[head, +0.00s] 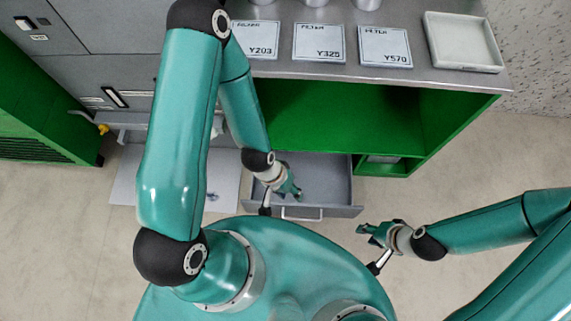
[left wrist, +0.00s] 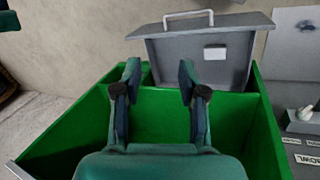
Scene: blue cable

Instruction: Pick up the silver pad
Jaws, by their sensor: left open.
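My left gripper (head: 290,189) is over the open grey drawer (head: 345,184) in the head view.
Filter boxes Y203 (head: 255,40), Y325 (head: 319,43) and Y570 (head: 385,47) lie on the grey counter, beside a white tray (head: 465,42). Silver cylinders stand behind them. An open green compartment (head: 340,115) is below. The floor (head: 440,190) at right is clear.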

